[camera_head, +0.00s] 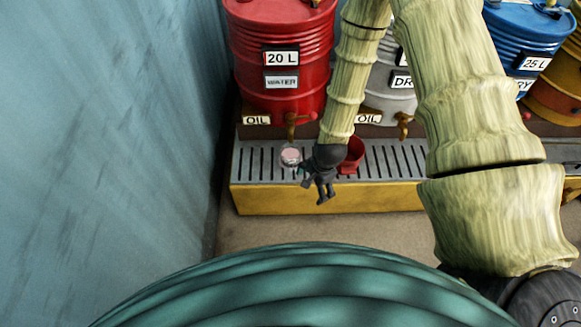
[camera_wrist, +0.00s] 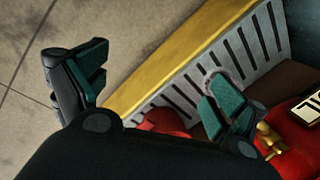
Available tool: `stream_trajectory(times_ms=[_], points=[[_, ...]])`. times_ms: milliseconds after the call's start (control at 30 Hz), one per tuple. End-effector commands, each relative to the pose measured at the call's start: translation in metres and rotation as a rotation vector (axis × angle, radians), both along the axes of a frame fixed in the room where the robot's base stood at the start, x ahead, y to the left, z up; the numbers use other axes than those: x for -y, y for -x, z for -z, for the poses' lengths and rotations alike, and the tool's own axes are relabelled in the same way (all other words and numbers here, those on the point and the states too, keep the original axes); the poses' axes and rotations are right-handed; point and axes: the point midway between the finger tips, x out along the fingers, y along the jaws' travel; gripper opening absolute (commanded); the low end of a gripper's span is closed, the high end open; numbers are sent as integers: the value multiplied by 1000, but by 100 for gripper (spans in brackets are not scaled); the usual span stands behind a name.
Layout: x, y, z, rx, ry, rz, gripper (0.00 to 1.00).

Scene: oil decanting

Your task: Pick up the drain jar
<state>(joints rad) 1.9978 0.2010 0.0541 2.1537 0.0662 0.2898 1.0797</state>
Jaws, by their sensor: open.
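A small clear jar (camera_head: 290,156) with a pinkish inside, likely the drain jar, stands on the slotted grate below the tap of the red drum. In the wrist view its pale rim (camera_wrist: 210,77) shows just behind one finger, which hides part of it. My gripper (camera_head: 314,189) is open and empty, at the front of the grate just right of and nearer than the jar. In the wrist view the fingers (camera_wrist: 160,88) are spread wide, with the jar not between them.
A red container (camera_head: 354,154) stands on the grate (camera_head: 385,158) right of the jar, partly behind my arm. The red drum (camera_head: 282,60) and its brass tap (camera_head: 293,122) are behind and above the jar. A blue wall (camera_head: 110,130) rises at left. The floor in front is clear.

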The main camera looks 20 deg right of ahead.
Motion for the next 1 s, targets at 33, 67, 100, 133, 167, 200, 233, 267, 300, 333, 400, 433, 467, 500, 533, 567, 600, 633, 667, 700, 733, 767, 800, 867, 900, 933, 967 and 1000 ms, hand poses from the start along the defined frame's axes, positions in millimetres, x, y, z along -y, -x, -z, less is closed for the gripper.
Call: stream_trajectory(times_ms=[33,67,100,133,167,200,233,267,300,333,400,433,467,500,533,567,600,633,667,700,733,767,800,867,900,933,967,1000], points=[[1,-15,18,6,-16,57,96],[1,-22,21,8,-24,95,96],[2,-31,25,8,-38,143,96],[3,-39,28,10,-48,180,96],[4,-46,31,10,-58,216,96],[4,-55,35,10,-73,264,96],[5,-63,37,12,-83,300,96],[6,-70,40,11,-94,336,96],[7,-79,43,12,-109,383,96],[8,-86,45,11,-121,419,96],[9,-102,50,10,-148,501,96],[10,-109,51,9,-161,536,96],[11,-116,53,9,-173,571,96],[12,-125,55,6,-191,619,96],[13,-131,57,4,-204,655,96],[13,-138,58,3,-217,689,96],[15,-147,59,1,-235,734,96],[15,-153,60,-2,-248,768,96],[17,-159,61,-5,-262,802,96],[18,-168,62,-8,-281,847,96],[19,-173,62,-11,-293,878,96],[20,-179,62,-15,-305,907,96],[21,-185,62,-19,-321,945,96],[23,-194,61,-24,-342,993,96],[24,-198,60,-29,-354,1022,96],[24,-202,59,-32,-363,1041,96],[25,-204,59,-35,-369,1057,96],[26,-207,58,-37,-378,1077,96]])
